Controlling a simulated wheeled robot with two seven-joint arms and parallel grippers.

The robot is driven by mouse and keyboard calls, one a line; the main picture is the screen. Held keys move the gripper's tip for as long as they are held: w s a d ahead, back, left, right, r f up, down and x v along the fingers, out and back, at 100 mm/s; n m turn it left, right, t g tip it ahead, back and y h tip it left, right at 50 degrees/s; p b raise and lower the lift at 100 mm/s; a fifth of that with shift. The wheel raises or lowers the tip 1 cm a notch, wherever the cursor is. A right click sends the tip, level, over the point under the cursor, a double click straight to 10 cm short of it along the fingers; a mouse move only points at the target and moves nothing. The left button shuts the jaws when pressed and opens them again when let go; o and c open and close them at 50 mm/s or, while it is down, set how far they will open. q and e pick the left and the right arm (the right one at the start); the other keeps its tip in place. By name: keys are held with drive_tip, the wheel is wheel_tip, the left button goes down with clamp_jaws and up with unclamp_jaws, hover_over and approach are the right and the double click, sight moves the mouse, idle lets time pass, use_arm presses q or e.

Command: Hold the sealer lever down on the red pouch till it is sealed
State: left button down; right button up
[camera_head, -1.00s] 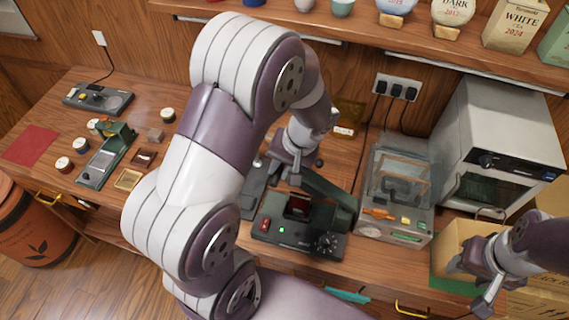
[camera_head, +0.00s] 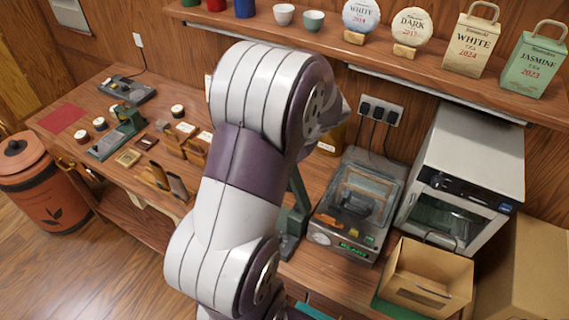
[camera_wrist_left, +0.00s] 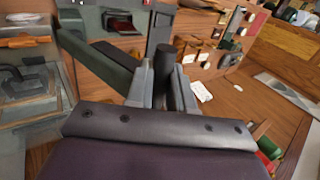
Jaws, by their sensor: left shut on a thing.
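My left arm covers most of the sealer in the head view. Only a dark green part of the sealer (camera_head: 291,222) shows beside my arm. The left gripper is hidden there. In the left wrist view my left gripper (camera_wrist_left: 163,84) is shut on the black grip of the sealer lever. The lever's dark green arm (camera_wrist_left: 95,60) runs from the gripper to the upper left. How far down the lever is, I cannot tell. The right gripper is out of view.
An open cardboard box (camera_head: 425,278) is at the front right. A dark green press (camera_head: 118,134) and small tins stand at the left. A shelf (camera_head: 330,45) runs above.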

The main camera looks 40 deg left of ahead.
use_arm(q)
drive_tip(key=shift+s+d+f, duration=0.15)
drive_tip(key=shift+d+f, duration=0.25)
drive_tip(key=shift+f, duration=0.3)
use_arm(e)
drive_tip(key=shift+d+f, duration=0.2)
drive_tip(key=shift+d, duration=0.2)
use_arm(q)
drive_tip(key=c, duration=1.1)
unclamp_jaws()
drive_tip(key=shift+o, duration=0.4)
drive_tip(key=shift+w+d+r, duration=0.15)
drive_tip(key=shift+w+d, duration=0.25)
drive_tip(key=shift+d, duration=0.1)
drive_tip(key=shift+a+r, duration=0.15)
drive_tip(key=shift+a, duration=0.2)
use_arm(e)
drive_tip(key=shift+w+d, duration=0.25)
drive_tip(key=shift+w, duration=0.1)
